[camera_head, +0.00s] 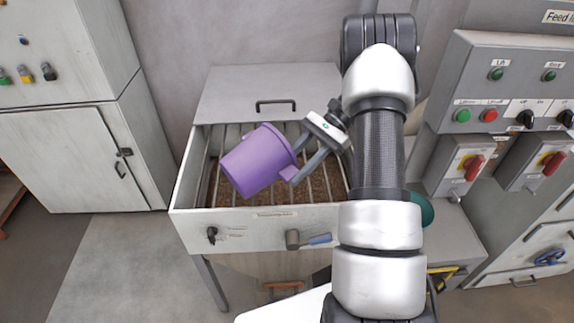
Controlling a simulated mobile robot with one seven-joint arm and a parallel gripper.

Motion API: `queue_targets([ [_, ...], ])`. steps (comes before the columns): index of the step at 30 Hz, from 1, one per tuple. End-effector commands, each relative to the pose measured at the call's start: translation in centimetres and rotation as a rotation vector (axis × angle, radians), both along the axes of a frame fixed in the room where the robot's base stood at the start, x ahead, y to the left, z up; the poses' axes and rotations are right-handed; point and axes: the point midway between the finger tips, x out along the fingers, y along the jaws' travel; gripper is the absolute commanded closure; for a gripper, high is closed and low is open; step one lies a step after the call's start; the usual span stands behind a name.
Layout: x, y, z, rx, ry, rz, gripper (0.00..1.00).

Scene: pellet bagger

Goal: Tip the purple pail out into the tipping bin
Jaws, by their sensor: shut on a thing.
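My gripper (295,178) is shut on the pail's right side, at what looks like a lug or handle. The tipping bin (190,196) is an open grey box with bars across its top and brown pellets visible beneath them. Its lid (235,98) stands raised at the back.
A mallet (306,239) with a blue handle is on the bin's front. A grey cabinet (80,150) stands left. Control panels with buttons (510,85) and red-yellow switches (472,165) are close on the right. Floor (125,265) is clear at front left.

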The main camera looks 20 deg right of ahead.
Motion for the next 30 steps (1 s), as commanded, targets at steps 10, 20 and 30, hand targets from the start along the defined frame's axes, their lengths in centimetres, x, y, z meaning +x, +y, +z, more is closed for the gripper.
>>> queue_targets([
  [10, 0.9, -2.6, -1.3, 0.354, 0.119, 0.0, 1.0],
  [20, 1.0, -2.9, -1.4, 0.41, 0.141, 0.001, 1.0],
  [30, 1.0, -2.9, -1.4, 0.408, 0.14, 0.002, 1.0],
])
